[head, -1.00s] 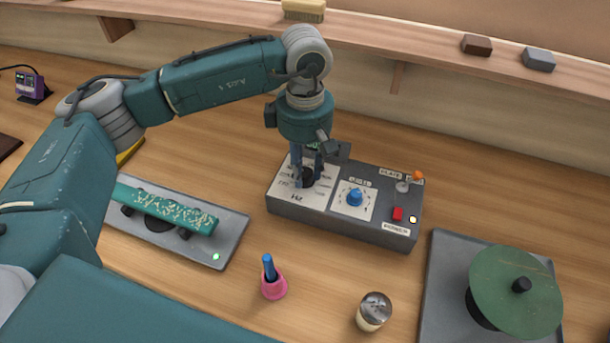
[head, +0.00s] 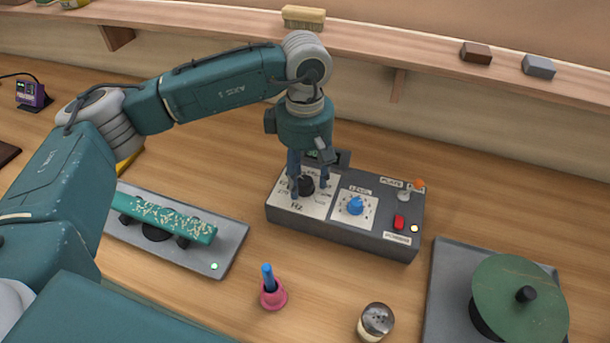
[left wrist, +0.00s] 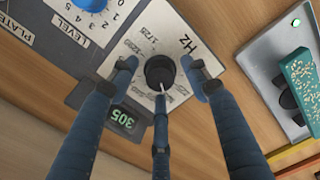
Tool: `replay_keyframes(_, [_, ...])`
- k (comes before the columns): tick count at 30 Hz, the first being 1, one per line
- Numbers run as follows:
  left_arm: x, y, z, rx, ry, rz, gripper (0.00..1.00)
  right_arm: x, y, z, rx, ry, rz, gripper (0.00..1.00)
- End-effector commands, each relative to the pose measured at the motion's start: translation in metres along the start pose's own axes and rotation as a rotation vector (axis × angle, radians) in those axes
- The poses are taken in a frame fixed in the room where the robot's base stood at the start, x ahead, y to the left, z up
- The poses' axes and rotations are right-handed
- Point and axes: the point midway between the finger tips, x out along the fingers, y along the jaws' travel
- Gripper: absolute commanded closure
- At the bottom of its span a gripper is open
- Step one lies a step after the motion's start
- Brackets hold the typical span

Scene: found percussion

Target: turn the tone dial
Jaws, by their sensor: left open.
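The tone dial is a black round knob (head: 306,186) on the white Hz plate of a dark grey control box (head: 340,234). In the left wrist view the knob (left wrist: 160,72) sits in the middle, with its Hz scale around it. My left gripper (head: 308,178) points down over the dial. Its fingers are open and spread around the knob, with gaps visible on both sides in the left wrist view (left wrist: 160,66). A third finger points at the knob's near side there; contact cannot be told. A green display (left wrist: 122,117) reads 305. My right gripper is not in view.
The blue level knob (head: 355,205), red switch (head: 399,222) and orange-tipped plate lever (head: 405,193) are right of the dial. A teal bar (head: 165,218) on a grey base, a pink holder (head: 273,297), a metal-topped shaker (head: 376,320) and a green disc (head: 515,295) stand around.

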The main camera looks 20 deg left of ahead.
Motion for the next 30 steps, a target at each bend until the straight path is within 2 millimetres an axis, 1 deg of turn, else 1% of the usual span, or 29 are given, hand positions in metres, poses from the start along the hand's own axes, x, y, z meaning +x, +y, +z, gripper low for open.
replay_keyframes(2, [-0.002,0.0,0.0,0.0,0.0,0.0,0.53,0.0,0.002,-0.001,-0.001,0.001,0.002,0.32])
replay_keyframes(5, [-0.012,0.001,0.0,0.0,0.0,0.002,0.53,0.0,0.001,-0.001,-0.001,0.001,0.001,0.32])
replay_keyframes(8, [-0.029,0.001,0.0,0.001,0.001,0.004,0.53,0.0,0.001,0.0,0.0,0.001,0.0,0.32])
replay_keyframes(15, [-0.082,0.001,0.0,0.0,0.0,0.004,0.53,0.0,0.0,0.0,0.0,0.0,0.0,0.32])
replay_keyframes(19, [-0.103,0.001,0.0,0.0,0.001,0.003,0.53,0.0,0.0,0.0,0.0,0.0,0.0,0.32])
replay_keyframes(24, [-0.118,0.0,0.0,0.0,0.0,0.001,0.53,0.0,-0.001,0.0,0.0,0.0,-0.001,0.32])
replay_keyframes(30, [-0.121,0.0,0.0,0.0,0.0,0.0,0.53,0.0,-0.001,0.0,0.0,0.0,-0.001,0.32])
